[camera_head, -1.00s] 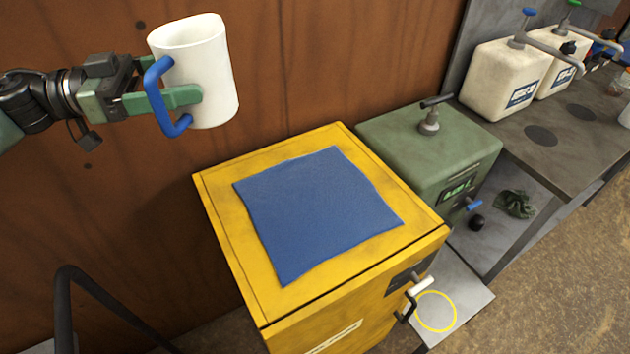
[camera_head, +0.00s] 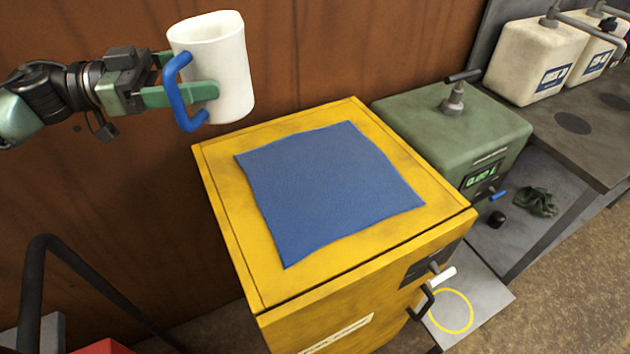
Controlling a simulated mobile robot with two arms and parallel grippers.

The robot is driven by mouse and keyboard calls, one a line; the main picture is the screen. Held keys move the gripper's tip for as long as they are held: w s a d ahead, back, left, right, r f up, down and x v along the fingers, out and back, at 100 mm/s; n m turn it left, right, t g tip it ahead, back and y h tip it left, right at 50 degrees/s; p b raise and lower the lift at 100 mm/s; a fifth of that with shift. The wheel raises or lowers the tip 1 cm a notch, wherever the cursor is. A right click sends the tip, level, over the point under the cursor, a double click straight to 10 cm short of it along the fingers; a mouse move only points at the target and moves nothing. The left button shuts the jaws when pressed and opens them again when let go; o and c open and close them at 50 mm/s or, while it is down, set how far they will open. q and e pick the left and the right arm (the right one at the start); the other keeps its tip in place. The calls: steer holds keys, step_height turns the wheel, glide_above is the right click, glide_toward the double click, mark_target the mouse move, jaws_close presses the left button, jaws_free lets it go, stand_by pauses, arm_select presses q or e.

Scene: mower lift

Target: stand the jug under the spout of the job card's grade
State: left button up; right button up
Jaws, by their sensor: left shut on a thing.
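A white jug (camera_head: 232,70) with a blue handle (camera_head: 181,95) is at the upper left, upright and in the air. My left gripper (camera_head: 190,94) is shut on the jug at its handle side. The jug is clear of the yellow cabinet. White containers (camera_head: 537,60) with grey spouts stand on the bench at the upper right, and one spout (camera_head: 590,30) shows there. Their label text is too small to read. The job card is not visible. My right gripper is not in view.
The yellow cabinet (camera_head: 225,200) bears a blue cloth (camera_head: 325,190). A green tank (camera_head: 450,120) with a lit display stands beside it. A yellow ring (camera_head: 451,311) marks a low grey plate. The bench (camera_head: 600,155) has dark round spots. A black rail (camera_head: 35,270) stands lower left.

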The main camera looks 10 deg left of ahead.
arm_select(q)
step_height(320, 180, down, 20)
steer(key=shift+f, duration=0.15)
stand_by(0.5)
